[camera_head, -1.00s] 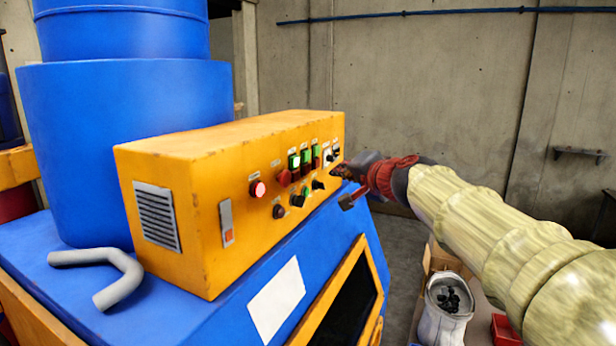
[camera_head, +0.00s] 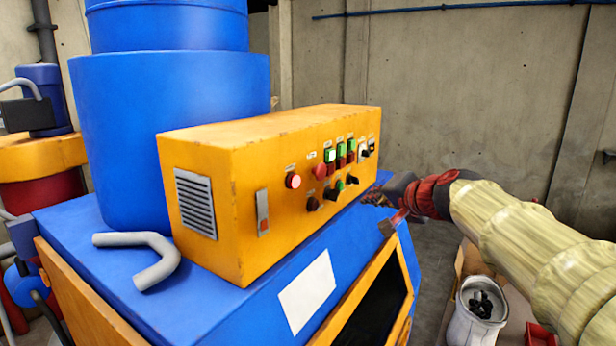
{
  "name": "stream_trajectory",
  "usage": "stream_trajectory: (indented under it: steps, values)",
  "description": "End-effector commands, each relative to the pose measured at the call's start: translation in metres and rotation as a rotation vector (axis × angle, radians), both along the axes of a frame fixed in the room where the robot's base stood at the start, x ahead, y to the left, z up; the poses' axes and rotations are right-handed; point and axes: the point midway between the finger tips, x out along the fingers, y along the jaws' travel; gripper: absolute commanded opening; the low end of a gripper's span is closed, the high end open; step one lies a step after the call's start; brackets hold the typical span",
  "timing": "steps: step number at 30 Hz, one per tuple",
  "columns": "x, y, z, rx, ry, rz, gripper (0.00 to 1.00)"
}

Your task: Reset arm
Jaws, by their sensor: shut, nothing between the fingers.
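My gripper (camera_head: 384,207) is in the right half of the head view, at the end of my arm, which comes in from the right edge. It is dark with red parts and is shut with nothing in it. It is just right of and below the right end of the orange control box (camera_head: 205,255), apart from the buttons as far as I can tell. The box carries a red button (camera_head: 293,181), green lit switches (camera_head: 331,155) and dark knobs on its front. Part of the fingers is hard to make out against the blue machine.
The blue machine (camera_head: 228,318) with its tall drum (camera_head: 170,140) fills the left and middle. A grey bent pipe (camera_head: 150,262) lies on its top. A grey container (camera_head: 465,325) with dark pieces and a red box (camera_head: 540,335) stand below my arm. A concrete wall (camera_head: 470,90) is behind.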

Motion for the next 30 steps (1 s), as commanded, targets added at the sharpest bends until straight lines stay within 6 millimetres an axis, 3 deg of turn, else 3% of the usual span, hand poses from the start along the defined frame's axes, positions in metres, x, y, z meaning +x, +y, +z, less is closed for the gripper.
stream_trajectory:
  steps: [1, 6, 18, 24, 27, 30]
  values:
    - [-0.016, 0.004, -0.028, -0.043, 0.059, 0.032, 0.00]
    - [-0.089, 0.015, -0.128, -0.205, 0.239, 0.145, 0.00]
    - [-0.277, 0.008, -0.339, -0.558, 0.545, 0.349, 0.00]
    - [-0.346, -0.005, -0.424, -0.702, 0.609, 0.403, 0.00]
    - [-0.365, -0.008, -0.454, -0.748, 0.599, 0.412, 0.00]
    - [-0.374, -0.005, -0.470, -0.762, 0.568, 0.414, 0.00]
